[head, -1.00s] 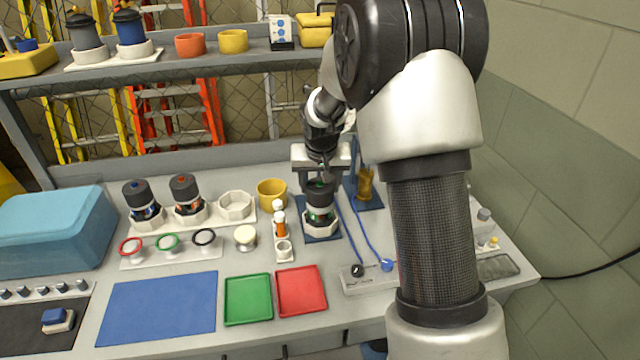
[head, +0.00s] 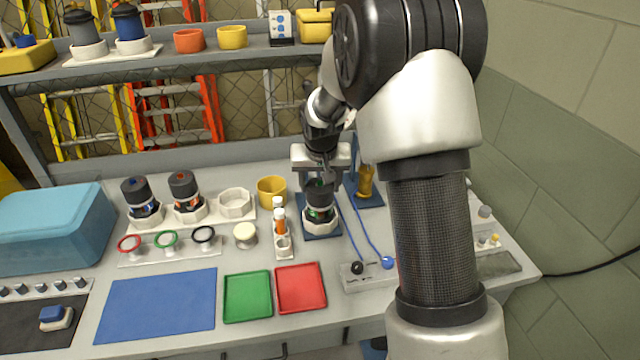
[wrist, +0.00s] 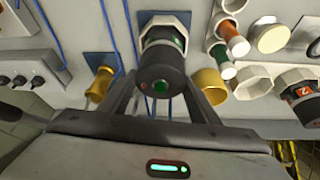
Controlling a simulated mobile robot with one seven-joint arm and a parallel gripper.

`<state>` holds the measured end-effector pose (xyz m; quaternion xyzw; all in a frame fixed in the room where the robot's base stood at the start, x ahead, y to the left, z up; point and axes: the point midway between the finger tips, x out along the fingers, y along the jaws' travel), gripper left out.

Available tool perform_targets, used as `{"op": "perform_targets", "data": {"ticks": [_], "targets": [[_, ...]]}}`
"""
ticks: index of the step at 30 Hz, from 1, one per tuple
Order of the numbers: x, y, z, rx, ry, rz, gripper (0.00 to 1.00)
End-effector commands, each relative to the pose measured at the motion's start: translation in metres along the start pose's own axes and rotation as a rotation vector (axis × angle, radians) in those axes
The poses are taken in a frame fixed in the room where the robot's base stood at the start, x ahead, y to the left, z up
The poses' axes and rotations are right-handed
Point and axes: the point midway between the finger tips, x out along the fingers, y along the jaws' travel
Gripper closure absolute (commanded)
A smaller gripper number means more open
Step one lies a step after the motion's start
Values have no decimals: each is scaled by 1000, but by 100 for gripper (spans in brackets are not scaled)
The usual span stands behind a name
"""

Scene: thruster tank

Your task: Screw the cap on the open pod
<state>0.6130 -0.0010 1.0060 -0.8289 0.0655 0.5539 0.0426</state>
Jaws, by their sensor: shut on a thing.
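The dark cap (head: 319,190) with a green dot on its top sits on the green-lit pod (head: 320,214). The pod stands upright in a white octagonal holder (head: 308,222) on a blue mat (head: 333,235). My gripper (head: 320,181) points down from above, with its fingers on either side of the cap. In the wrist view the cap (wrist: 163,88) lies between the two fingers of my gripper (wrist: 160,76), which is shut on it. The seam between cap and pod is too small to judge how tightly they are joined.
Two capped pods (head: 143,202) stand in holders at left, beside an empty white holder (head: 235,204). A yellow cup (head: 272,191) and a rack of vials (head: 281,230) are close on the left. Blue cables (head: 357,222) run close on the right. Green and red trays (head: 300,289) lie in front.

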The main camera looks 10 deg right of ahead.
Motion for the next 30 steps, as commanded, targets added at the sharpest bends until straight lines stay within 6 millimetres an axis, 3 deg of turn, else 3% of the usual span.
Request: {"op": "perform_targets", "data": {"ticks": [4,5,8,20,23,30], "targets": [[-1,0,0,0,1,0,66],[-1,0,0,0,1,0,38],[-1,0,0,0,1,-1,22],[-8,0,-1,0,1,0,22],[-24,0,-2,0,4,-1,22],[-81,-1,-2,0,6,-2,22]]}}
